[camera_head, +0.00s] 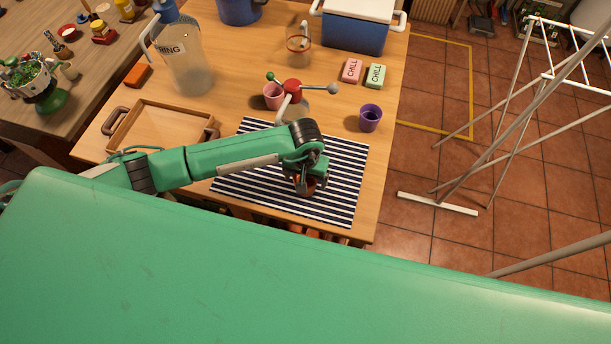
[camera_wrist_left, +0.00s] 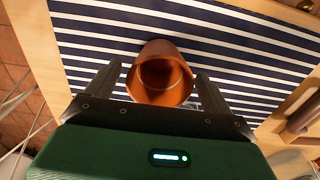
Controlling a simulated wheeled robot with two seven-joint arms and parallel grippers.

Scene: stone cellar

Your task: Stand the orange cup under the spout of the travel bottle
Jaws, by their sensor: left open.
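The orange cup (camera_wrist_left: 160,92) is on a navy and white striped mat (camera_wrist_left: 90,35), its open mouth toward the left wrist camera. My left gripper (camera_wrist_left: 158,82) is open, with one finger on each side of the cup; small gaps seem to show. In the head view my left gripper (camera_head: 305,178) hides most of the cup (camera_head: 306,188). A clear bottle with a red top (camera_head: 292,87) and arms ending in green and grey balls stands behind the mat, partly hidden by my arm. I cannot tell for certain that it is the travel bottle. My right gripper is out of view.
A pink cup (camera_head: 271,97) stands beside the red-topped bottle. A purple cup (camera_head: 370,117) is right of it. A wooden tray (camera_head: 157,128) and a large clear jug (camera_head: 190,68) are at left. A glass jug (camera_head: 298,47) and cooler (camera_head: 354,32) stand behind. The mat's right part is clear.

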